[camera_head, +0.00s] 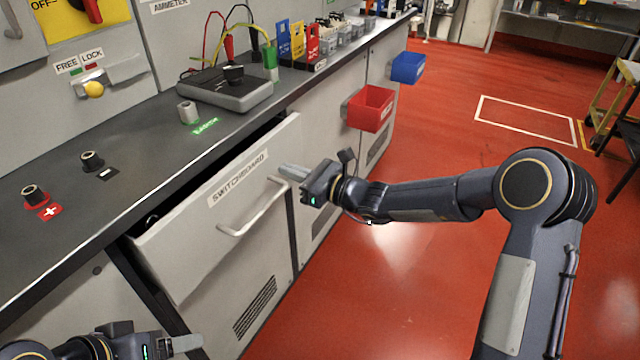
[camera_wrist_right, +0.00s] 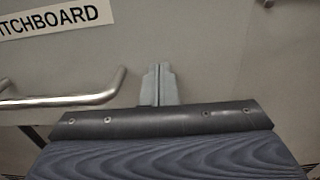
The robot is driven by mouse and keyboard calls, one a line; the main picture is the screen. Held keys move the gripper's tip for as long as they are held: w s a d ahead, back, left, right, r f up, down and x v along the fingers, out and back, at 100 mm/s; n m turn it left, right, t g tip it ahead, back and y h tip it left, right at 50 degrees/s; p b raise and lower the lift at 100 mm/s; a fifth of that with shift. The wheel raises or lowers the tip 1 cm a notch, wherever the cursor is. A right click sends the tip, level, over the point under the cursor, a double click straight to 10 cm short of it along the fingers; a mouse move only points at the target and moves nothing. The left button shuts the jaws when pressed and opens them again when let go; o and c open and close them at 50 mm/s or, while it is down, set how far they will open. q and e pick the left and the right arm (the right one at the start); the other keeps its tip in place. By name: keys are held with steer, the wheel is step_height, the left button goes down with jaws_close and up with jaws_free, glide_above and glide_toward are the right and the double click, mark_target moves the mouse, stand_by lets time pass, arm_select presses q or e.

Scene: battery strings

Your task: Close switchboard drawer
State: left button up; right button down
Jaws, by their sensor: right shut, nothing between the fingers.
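The switchboard drawer (camera_head: 180,236) is pulled part way out under the dark worktop. Its light grey front carries a "SWITCHBOARD" label (camera_head: 238,178) and a bar handle (camera_head: 252,212). My right gripper (camera_head: 284,171) is shut and empty at the right end of the drawer front, right of the handle. In the right wrist view its closed fingers (camera_wrist_right: 158,84) point at the grey front, right of the handle (camera_wrist_right: 70,101); whether they touch it I cannot tell. My left gripper (camera_head: 185,343) is at the bottom left, below the drawer, with its jaw state unclear.
The worktop (camera_head: 135,175) above the drawer holds a grey meter box (camera_head: 225,88), terminals and a small grey cylinder (camera_head: 188,111). Red (camera_head: 370,108) and blue (camera_head: 407,67) bins hang on the cabinet front further right. The red floor beside the cabinet is open.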

mark_target(275, 165)
steer(key=x, duration=0.4)
steer(key=shift+w+a, duration=0.15)
steer(key=shift+a, duration=0.1)
steer(key=shift+w+a+r, duration=0.1)
steer(key=shift+r, duration=0.15)
